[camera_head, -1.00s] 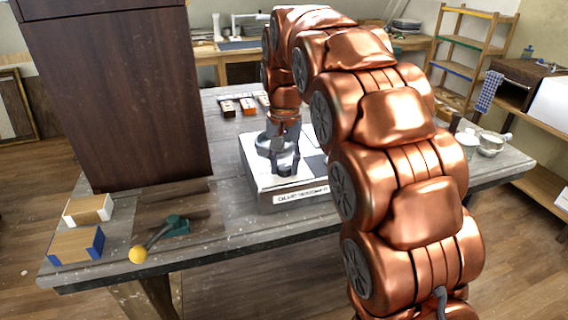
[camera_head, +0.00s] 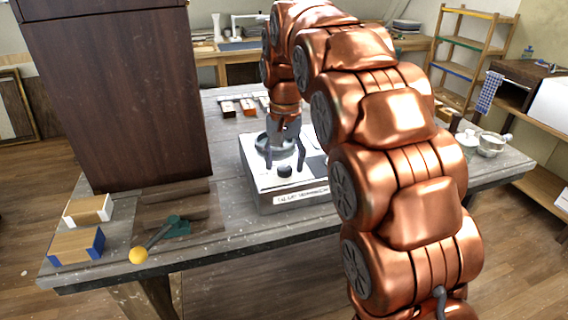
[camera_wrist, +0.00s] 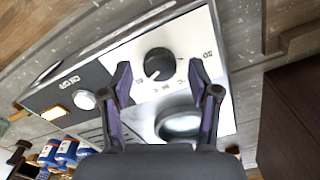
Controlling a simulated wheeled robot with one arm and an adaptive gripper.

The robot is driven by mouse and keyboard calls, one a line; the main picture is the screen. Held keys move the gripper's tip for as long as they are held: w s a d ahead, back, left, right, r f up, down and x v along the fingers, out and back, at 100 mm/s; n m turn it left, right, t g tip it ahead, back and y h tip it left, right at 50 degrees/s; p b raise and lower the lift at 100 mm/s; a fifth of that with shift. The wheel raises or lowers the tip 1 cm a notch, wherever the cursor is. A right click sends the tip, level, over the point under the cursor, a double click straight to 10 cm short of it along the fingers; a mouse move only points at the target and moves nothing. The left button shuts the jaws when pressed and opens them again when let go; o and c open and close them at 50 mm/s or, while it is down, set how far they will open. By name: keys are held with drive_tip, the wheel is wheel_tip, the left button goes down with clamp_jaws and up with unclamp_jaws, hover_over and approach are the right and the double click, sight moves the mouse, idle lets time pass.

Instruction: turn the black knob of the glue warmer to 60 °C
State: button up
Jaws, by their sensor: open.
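The glue warmer (camera_head: 262,192) is a white box with a front label, standing on the workbench. Its black knob (camera_head: 284,171) is on the top panel; it also shows in the wrist view (camera_wrist: 158,62), with a pale pointer mark and printed dial marks around it. The marks are too small to read surely. My gripper (camera_head: 286,166) is open, its two fingers spread on either side of the knob. In the wrist view my gripper (camera_wrist: 160,70) shows a clear gap between each fingertip and the knob. I cannot tell its exact height above the panel.
A round metal pot (camera_wrist: 180,124) sits in the warmer beside the knob. A tall dark cabinet (camera_head: 115,100) stands on the bench at left. The bench front between is clear.

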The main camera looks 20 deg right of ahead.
sight(285, 168)
drive_tip(key=shift+r, duration=3.3)
drive_tip(key=shift+s, duration=0.2)
drive_tip(key=s+f+n+g+p, duration=0.1)
drive_tip(key=s+f, duration=0.5)
drive_tip(key=s, duration=1.1)
drive_tip(key=s+f+n+p, duration=0.3)
drive_tip(key=s+f, duration=0.3)
drive_tip(key=s, duration=1.1)
drive_tip(key=shift+s+a+n+g+p, duration=0.15)
drive_tip(key=shift+s+n+g+p, duration=0.15)
drive_tip(key=shift+s+g+p, duration=0.15)
